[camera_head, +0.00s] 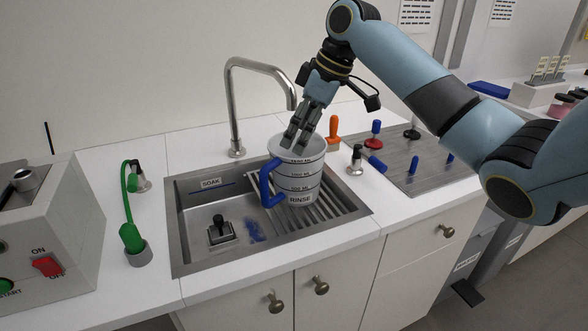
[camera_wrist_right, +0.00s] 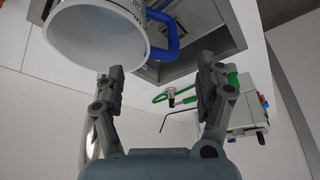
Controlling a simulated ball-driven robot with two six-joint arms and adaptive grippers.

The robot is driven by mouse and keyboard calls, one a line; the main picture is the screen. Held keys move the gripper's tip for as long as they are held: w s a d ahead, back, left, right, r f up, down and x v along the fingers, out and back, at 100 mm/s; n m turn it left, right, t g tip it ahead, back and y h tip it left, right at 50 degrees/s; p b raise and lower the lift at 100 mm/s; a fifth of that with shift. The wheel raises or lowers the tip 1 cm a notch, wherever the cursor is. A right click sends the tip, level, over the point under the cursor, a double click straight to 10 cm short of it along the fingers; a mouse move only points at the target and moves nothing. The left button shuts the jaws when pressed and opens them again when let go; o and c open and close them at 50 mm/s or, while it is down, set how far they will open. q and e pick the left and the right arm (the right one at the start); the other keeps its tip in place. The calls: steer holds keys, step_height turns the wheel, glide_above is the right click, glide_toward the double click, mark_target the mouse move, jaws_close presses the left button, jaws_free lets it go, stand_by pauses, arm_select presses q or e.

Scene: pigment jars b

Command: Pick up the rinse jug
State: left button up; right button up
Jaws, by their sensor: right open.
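The rinse jug (camera_head: 304,178) is a white-grey cup with dark measuring bands, the word RINSE and a blue handle (camera_head: 268,184) on its left side. It stands upright over the ribbed right part of the metal sink (camera_head: 190,240). My right gripper (camera_head: 297,140) is above the jug, its fingers overlapping the rim in the head view; I cannot tell whether they touch it. In the right wrist view the gripper (camera_wrist_right: 160,74) is open and empty, with the jug's open mouth (camera_wrist_right: 95,38) at upper left and the blue handle beyond the gap between the fingers. My left gripper is not in view.
A curved faucet (camera_head: 232,105) rises behind the sink. A grey machine (camera_head: 75,235) with a red switch stands at left, beside a green hose (camera_head: 127,205). Coloured-handled tools (camera_head: 375,133) stand on and near a metal plate (camera_head: 425,165) at right.

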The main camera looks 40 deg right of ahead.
glide_above(290, 174)
steer(key=s, duration=0.2)
step_height(290, 174, down, 4)
steer(key=p+x, duration=0.1)
steer(key=x, duration=0.4)
steer(key=shift+w+a+f, duration=0.1)
steer(key=shift+w+f, duration=0.1)
steer(key=shift+w, duration=0.1)
jaws_close()
steer(key=shift+r, duration=0.1)
